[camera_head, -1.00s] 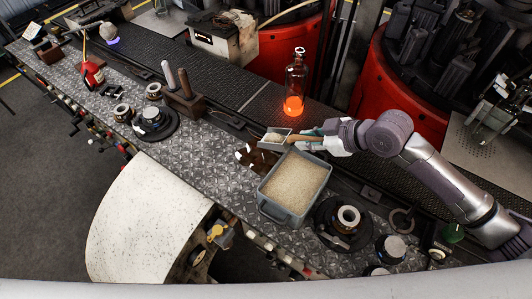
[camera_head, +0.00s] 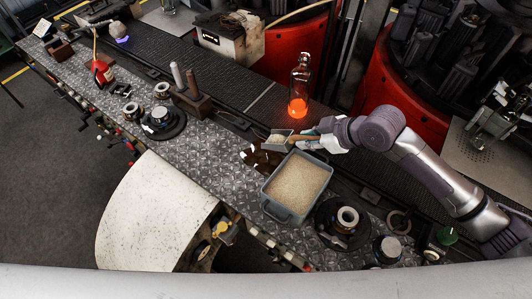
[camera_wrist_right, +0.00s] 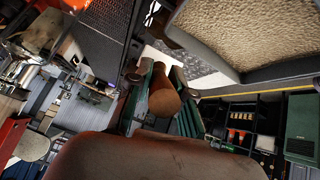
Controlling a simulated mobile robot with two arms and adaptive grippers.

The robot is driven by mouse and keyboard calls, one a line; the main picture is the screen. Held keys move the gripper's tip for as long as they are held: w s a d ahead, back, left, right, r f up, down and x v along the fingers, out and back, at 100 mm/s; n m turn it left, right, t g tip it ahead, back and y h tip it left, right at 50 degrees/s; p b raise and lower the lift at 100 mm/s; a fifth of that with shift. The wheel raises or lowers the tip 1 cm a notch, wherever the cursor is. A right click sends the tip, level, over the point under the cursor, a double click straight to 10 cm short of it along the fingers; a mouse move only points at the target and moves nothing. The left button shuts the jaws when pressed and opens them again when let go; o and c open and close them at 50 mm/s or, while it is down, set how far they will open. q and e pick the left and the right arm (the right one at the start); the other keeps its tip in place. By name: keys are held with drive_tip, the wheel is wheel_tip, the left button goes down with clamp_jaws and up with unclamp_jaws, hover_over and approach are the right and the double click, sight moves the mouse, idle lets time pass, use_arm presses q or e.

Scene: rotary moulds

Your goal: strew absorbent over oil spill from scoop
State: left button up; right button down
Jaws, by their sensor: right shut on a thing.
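My right gripper (camera_head: 318,141) is shut on the wooden handle of a small grey scoop (camera_head: 279,141). The scoop holds pale granules and is above the bench, just behind the grey bin (camera_head: 268,209) of pale absorbent (camera_head: 297,182). The dark brown oil spill (camera_head: 262,159) lies on the bench left of the bin, just below the scoop in the picture. The scoop and bin partly hide it. In the right wrist view, a wooden handle (camera_wrist_right: 163,97) shows near granules in a grey container. My left gripper is not in view.
A block with upright handles (camera_head: 191,99) is to the left. Round black fittings (camera_head: 343,221) sit right of the bin. A red extinguisher-like container (camera_head: 102,72) stands farther left.

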drive_tip(key=shift+w+r+p, duration=0.1)
drive_tip(key=shift+r+p, duration=0.2)
drive_tip(key=shift+a, duration=0.1)
drive_tip(key=shift+f, duration=0.1)
drive_tip(key=shift+w+a+r+g+h+p, duration=0.15)
drive_tip(key=shift+a+r+g+h+p, duration=0.2)
drive_tip(key=shift+p, duration=0.55)
drive_tip(key=shift+w+a+r+g+h+p, duration=0.15)
drive_tip(key=shift+r+h+p, duration=0.25)
drive_tip(key=shift+p, duration=0.45)
drive_tip(key=shift+w+a+r+g+h, duration=0.3)
drive_tip(key=shift+w+a+r+h, duration=0.1)
drive_tip(key=shift+a+r+h, duration=0.2)
drive_tip(key=shift+w+a+r, duration=0.1)
drive_tip(key=shift+a, duration=0.1)
